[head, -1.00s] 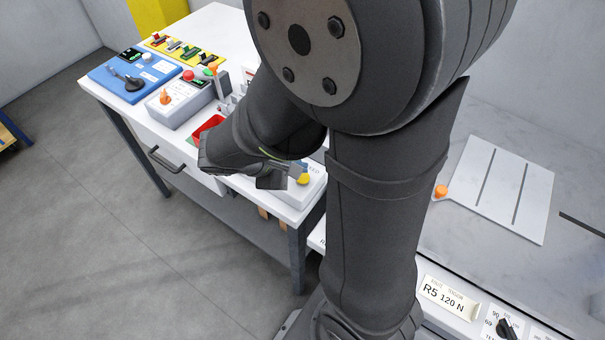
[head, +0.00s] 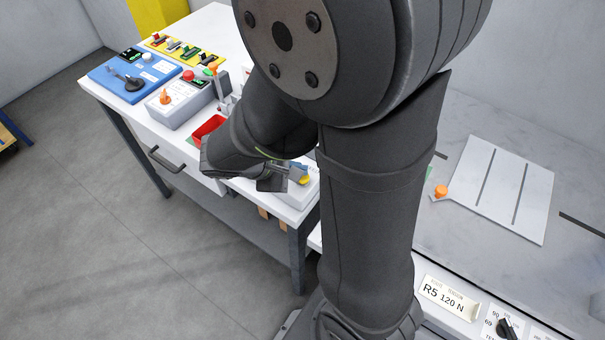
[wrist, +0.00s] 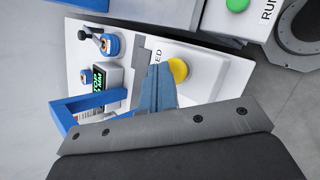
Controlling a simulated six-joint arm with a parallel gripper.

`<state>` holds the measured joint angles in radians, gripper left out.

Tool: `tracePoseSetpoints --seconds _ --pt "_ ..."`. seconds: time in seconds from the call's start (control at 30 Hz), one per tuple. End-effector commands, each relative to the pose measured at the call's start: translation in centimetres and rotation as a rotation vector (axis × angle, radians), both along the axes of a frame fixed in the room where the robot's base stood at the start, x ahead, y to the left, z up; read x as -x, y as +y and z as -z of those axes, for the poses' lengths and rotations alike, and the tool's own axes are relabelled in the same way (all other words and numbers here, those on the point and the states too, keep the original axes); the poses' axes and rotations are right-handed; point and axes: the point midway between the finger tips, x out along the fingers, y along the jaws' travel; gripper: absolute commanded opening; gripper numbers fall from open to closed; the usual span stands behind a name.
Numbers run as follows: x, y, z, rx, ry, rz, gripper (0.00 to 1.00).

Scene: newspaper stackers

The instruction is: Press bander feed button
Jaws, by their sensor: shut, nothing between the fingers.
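The feed button is a round yellow button (wrist: 178,69) on a white box (wrist: 208,76), with a label ending in "ED" beside it in the wrist view. In the head view the yellow button (head: 304,181) is partly covered by my gripper (head: 297,173), at the table's near corner. My gripper (wrist: 157,75) is shut and empty. In the wrist view its blue-grey fingertips lie just left of the button, overlapping its edge in the picture. I cannot tell whether they touch it.
A green button (wrist: 237,4) marked "RUN" is at the top right of the wrist view. A small display (wrist: 104,80) and levers are to the left. A red tray (head: 208,128), a grey control box (head: 180,102) and a blue panel (head: 135,76) stand farther along the table.

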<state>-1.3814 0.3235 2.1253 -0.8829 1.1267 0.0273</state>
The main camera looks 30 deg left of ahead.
Motion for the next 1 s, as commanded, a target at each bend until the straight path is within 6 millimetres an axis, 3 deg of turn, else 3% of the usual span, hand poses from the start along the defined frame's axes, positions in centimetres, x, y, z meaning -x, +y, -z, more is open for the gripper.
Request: tracePoseSetpoints --seconds 1.0 --pt "0.0 0.0 0.57 -0.001 0.0 0.001 0.0"
